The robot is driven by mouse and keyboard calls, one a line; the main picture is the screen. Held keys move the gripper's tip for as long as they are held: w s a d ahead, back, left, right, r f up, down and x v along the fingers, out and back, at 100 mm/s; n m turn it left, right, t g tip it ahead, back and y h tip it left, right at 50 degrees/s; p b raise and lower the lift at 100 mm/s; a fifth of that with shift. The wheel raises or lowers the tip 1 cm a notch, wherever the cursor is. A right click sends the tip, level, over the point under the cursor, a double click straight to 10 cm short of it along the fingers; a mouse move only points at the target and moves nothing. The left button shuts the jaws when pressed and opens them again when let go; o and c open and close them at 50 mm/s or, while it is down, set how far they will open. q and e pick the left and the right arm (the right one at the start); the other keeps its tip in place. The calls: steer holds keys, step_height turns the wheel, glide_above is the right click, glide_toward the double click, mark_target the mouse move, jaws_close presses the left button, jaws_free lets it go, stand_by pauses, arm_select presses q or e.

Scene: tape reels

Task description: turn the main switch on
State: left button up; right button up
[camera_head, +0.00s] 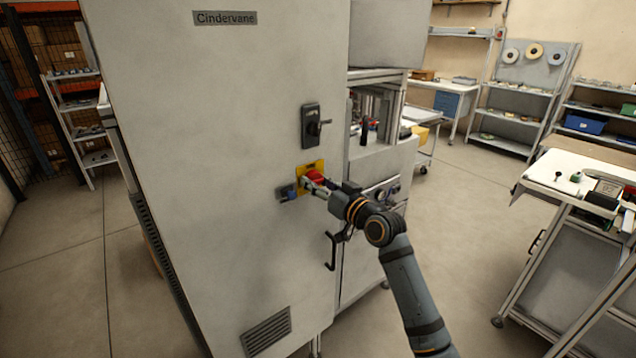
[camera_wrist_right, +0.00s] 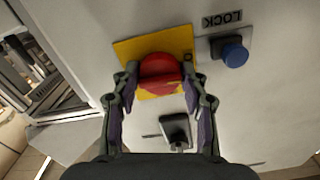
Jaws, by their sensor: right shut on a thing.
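The main switch is a red rotary knob (camera_head: 316,176) on a yellow plate (camera_head: 304,170), mounted on the front of the tall grey cabinet (camera_head: 230,120). My right gripper (camera_head: 314,183) is at the knob, with its fingers on both sides of it. In the right wrist view the red knob (camera_wrist_right: 160,74) sits between the two fingertips (camera_wrist_right: 161,80), and the gripper is shut on it. The yellow plate (camera_wrist_right: 126,50) shows behind the fingers. The fingers hide the knob's side edges. My left gripper is not in view.
A blue button (camera_wrist_right: 232,54) under a LOCK label (camera_wrist_right: 222,19) is beside the yellow plate. A workbench cart (camera_head: 560,180) stands at right; floor between is clear.

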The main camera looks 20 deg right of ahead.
steer(key=m+p, duration=0.3)
steer(key=m, duration=0.1)
steer(key=shift+r, duration=0.2)
steer(key=m+p, duration=0.3)
steer(key=m, duration=0.1)
steer(key=shift+m+p, duration=0.3)
steer(key=shift+p, duration=0.1)
steer(key=m+p, duration=0.3)
steer(key=m, duration=0.1)
steer(key=shift+m, duration=0.3)
steer(key=shift+m+p, duration=1.3)
steer(key=shift+m, duration=0.7)
steer(key=shift+f, duration=0.1)
steer(key=o, duration=1.1)
steer(key=shift+o, duration=0.2)
